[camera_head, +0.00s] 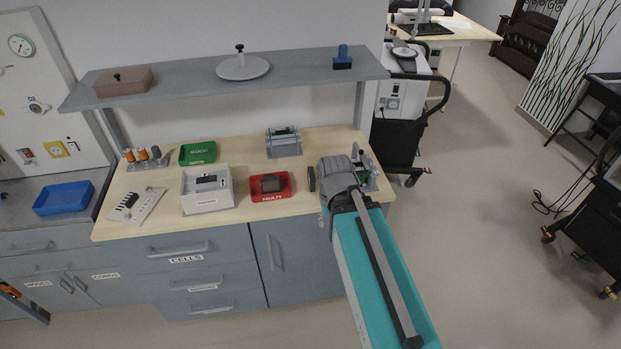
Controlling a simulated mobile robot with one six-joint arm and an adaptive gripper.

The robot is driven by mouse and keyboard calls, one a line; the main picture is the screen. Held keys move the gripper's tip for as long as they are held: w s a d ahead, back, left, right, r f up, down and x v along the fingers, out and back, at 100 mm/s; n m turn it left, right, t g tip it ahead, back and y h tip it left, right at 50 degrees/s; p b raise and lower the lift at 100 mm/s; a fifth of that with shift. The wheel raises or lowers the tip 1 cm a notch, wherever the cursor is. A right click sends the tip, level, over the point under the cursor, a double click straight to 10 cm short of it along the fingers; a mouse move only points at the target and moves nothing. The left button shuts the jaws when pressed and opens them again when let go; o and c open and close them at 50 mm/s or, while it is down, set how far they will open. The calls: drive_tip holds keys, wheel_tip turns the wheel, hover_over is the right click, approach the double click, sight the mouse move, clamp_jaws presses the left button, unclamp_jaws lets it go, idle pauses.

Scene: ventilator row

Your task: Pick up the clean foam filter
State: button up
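I cannot make out a clean foam filter for certain. A dark grey block (270,183) sits in the red tray (268,197) labelled as faulty, on the workbench. A white open box (207,202) left of it holds a small dark item (206,180). My arm reaches from the lower right to the bench's right end, with its grey wrist (340,174) just right of the red tray. My gripper's fingers cannot be made out there; the wrist hides that spot, and what they hold, if anything, does not show.
A green tray (198,153) stands at the back of the bench (240,152). A grey-green fixture (283,141) is behind the red tray; another (367,172) is partly behind my wrist. Small bottles stand at left. A shelf (190,77) overhangs the bench.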

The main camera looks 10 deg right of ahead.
drive_tip(key=shift+o, duration=0.8)
drive_tip(key=shift+w+d, duration=0.1)
drive_tip(key=shift+w, duration=0.1)
drive_tip(key=t+p, duration=0.2)
drive_tip(key=t, duration=0.3)
approach(311, 168)
drive_tip(key=shift+s+r+m, duration=0.25)
drive_tip(key=shift+r+m, duration=0.05)
drive_tip(key=shift+r, duration=0.45)
drive_tip(key=b+x, duration=0.7)
drive_tip(key=shift+d+f, duration=0.15)
drive_tip(key=shift+f, duration=0.2)
drive_tip(key=shift+w+f+b, duration=0.15)
drive_tip(key=shift+f+b, duration=0.2)
drive_tip(key=shift+f, duration=0.1)
drive_tip(key=shift+f, duration=0.1)
drive_tip(key=shift+b+x, duration=2.4)
drive_tip(key=shift+x, duration=0.1)
